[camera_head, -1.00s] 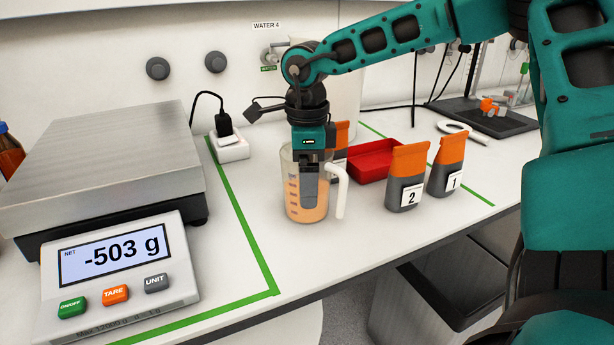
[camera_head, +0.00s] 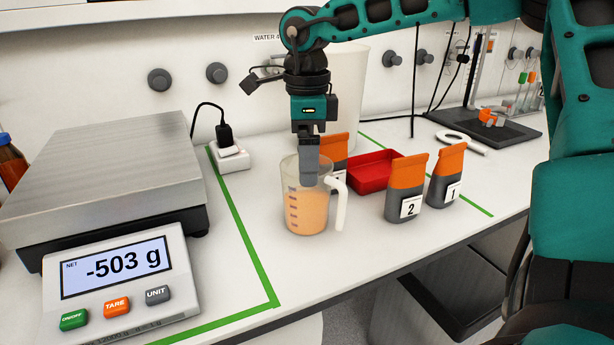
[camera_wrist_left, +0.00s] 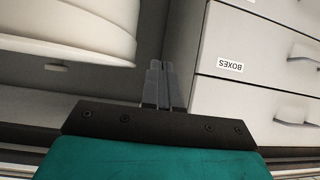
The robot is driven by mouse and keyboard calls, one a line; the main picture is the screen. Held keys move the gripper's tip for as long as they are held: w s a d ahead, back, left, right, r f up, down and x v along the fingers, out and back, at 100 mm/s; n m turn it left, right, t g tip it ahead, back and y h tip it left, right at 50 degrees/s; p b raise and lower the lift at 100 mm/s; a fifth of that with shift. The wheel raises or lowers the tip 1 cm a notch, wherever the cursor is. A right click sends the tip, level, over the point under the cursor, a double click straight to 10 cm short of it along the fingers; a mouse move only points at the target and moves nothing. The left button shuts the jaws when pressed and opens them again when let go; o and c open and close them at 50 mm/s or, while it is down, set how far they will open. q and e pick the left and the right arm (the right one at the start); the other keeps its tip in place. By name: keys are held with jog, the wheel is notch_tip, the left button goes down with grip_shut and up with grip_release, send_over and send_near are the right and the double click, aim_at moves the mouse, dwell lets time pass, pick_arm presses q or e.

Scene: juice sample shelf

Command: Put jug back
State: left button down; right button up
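The clear measuring jug (camera_head: 306,212) with orange liquid and a white handle on its right stands upright on the counter. My left gripper (camera_wrist_left: 164,82) shows only in the left wrist view, fingers together and empty.
A scale (camera_head: 115,270) reading -503 g stands at the left with an empty plate. Orange-topped grey packs, one marked 2 (camera_head: 405,190) and one marked 1 (camera_head: 446,178), stand right of the jug. A red tray (camera_head: 372,172) and another pack (camera_head: 336,150) are behind it.

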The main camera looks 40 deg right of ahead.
notch_tip(320, 180, up, 5)
jog(key=shift+r, duration=0.2)
dwell(0.6)
